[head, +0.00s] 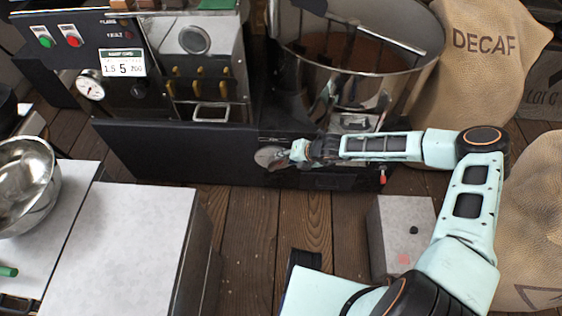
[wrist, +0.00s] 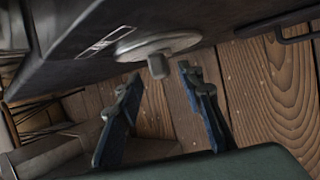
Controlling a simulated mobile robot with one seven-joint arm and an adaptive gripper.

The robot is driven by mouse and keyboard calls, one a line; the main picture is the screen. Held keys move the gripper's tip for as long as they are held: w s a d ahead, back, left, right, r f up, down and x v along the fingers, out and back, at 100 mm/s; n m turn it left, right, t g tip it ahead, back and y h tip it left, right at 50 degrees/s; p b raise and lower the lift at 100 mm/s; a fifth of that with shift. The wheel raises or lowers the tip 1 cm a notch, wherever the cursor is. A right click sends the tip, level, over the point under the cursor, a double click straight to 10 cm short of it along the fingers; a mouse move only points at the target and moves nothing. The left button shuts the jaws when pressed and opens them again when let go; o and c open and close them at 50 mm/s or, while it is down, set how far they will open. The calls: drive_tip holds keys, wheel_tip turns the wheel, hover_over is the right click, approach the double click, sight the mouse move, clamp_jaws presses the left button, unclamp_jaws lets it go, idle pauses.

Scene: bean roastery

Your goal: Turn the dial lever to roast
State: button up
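The dial is a round, pale metal disc on the front of the roaster's low black base, seen in the head view (head: 266,157) and in the wrist view (wrist: 150,45). A short stubby lever (wrist: 158,66) sticks out from the disc in the wrist view. My gripper (head: 287,153) is close in front of the dial in the head view and hides part of it. In the wrist view my gripper (wrist: 158,82) is open, its two dark blue fingers apart. The lever lies in line with the gap between the fingertips, and neither finger visibly touches it. The dial's markings are not readable.
The roaster's cooling drum (head: 425,60) stands above the dial. A red-tipped lever (head: 383,177) is right of it on the base. A grey box (head: 390,235) stands below my arm. A white-topped cabinet (head: 125,240) is at left, a decaf sack (head: 480,60) at right.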

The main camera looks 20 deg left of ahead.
drive_tip(key=b+x, duration=0.1)
drive_tip(key=x, duration=0.4)
drive_tip(key=shift+w+f, duration=0.1)
clamp_jaws()
